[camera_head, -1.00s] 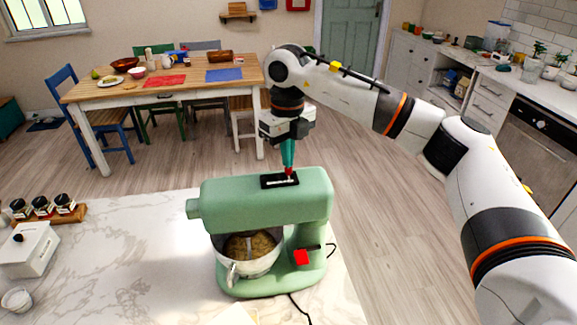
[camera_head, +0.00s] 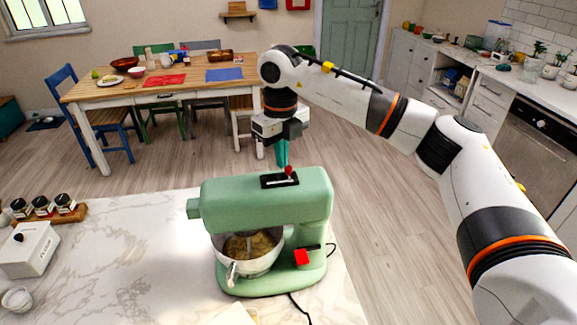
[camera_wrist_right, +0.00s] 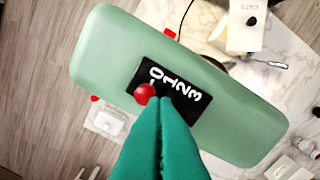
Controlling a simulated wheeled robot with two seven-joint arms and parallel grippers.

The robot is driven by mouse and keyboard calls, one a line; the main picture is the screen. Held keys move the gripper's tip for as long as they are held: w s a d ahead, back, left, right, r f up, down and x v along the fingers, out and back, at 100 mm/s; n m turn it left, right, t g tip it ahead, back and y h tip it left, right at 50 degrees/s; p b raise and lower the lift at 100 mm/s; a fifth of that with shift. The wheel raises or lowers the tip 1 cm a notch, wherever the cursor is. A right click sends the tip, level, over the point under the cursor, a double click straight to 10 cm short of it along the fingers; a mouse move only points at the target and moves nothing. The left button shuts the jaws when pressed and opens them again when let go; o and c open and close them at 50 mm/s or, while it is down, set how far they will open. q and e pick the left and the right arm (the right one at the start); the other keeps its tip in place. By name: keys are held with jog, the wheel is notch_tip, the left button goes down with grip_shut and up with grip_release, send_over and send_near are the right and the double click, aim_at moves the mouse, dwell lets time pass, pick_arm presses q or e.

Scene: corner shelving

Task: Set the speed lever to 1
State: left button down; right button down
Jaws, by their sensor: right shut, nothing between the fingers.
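The green stand mixer (camera_head: 265,203) stands on the marble counter. Its speed lever has a red knob (camera_head: 289,170) above a black plate (camera_head: 280,181) on the mixer's top. In the right wrist view the plate (camera_wrist_right: 185,110) carries white digits 0, 1, 2, 3, and the red knob (camera_wrist_right: 145,94) appears closest to the 0. My right gripper (camera_head: 282,163) points down, with its teal fingers shut and empty, close to the knob. In the wrist view the fingertips (camera_wrist_right: 162,99) lie right beside the knob; I cannot tell whether they touch. My left gripper is not in view.
A steel bowl (camera_head: 248,258) sits under the mixer head. A red switch (camera_head: 302,257) is on the mixer's base. A white box (camera_head: 28,252) and spice jars (camera_head: 42,206) stand at the left. The counter (camera_head: 135,260) between is clear.

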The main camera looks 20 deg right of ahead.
jog(key=shift+s+d, duration=0.1)
jog(key=shift+d, duration=0.3)
dwell(0.3)
jog(key=shift+r+p, duration=1.65)
jog(key=shift+r, duration=0.9)
jog(key=shift+f, duration=0.1)
